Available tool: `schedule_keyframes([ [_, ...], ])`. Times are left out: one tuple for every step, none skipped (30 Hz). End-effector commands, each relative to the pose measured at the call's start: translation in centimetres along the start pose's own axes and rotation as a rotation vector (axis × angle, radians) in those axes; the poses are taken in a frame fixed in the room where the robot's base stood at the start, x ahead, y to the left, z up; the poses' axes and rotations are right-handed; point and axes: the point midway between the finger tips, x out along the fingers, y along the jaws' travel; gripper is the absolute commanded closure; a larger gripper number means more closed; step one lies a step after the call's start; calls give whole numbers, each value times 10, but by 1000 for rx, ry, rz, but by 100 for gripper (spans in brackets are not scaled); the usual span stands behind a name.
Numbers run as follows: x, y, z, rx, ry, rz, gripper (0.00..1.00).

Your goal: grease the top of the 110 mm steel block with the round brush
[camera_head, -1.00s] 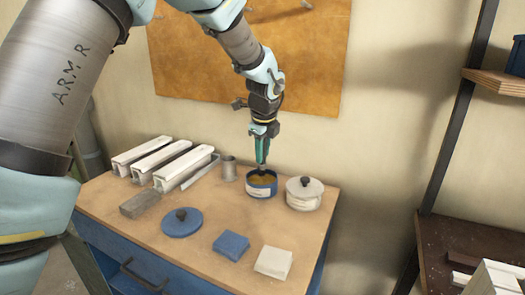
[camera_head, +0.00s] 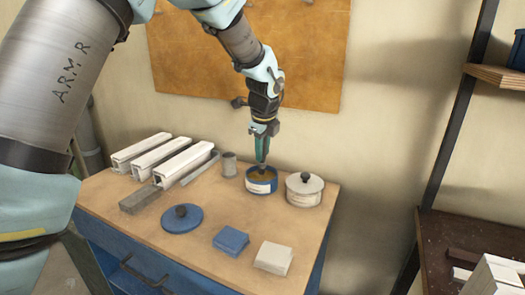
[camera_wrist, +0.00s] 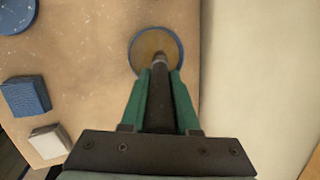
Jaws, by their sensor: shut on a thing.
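My gripper (camera_head: 262,152) points down over the open blue pot (camera_head: 261,188), which holds brown grease. In the wrist view its green fingers (camera_wrist: 158,88) are shut on the round brush (camera_wrist: 160,100), a dark rod with a lighter collar near its lower end. The brush end lies over the grease in the blue pot (camera_wrist: 133,45); whether it touches the grease I cannot tell. A grey steel block (camera_head: 140,200) lies at the bench's left front, apart from the gripper. Its length cannot be read.
A lidded white pot (camera_head: 304,191) stands right of the blue pot, a metal cup (camera_head: 229,165) left of it. Several pale profiles (camera_head: 183,163) lie at the back left. A blue lid (camera_head: 182,220), blue pad (camera_head: 231,241) and white pad (camera_head: 273,258) lie in front.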

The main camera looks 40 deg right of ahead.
Motion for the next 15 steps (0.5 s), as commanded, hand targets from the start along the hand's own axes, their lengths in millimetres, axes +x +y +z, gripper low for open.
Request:
schedule_keyframes([
  [1,0,0,0,0,0,100],
  [1,0,0,0,0,0,100],
  [2,0,0,0,0,0,100],
  [2,1,0,0,0,0,100],
  [2,1,0,0,0,0,100],
  [3,1,-1,0,0,0,100],
  [3,1,-1,0,0,0,100],
  [4,1,-1,0,0,0,100],
  [4,1,-1,0,0,0,100],
  [4,1,-1,0,0,0,100],
  [5,1,-1,0,0,0,100],
  [5,2,-1,0,0,0,100],
  [5,2,-1,0,0,0,100],
  [6,2,-1,0,0,0,100],
  [6,2,-1,0,0,0,100],
])
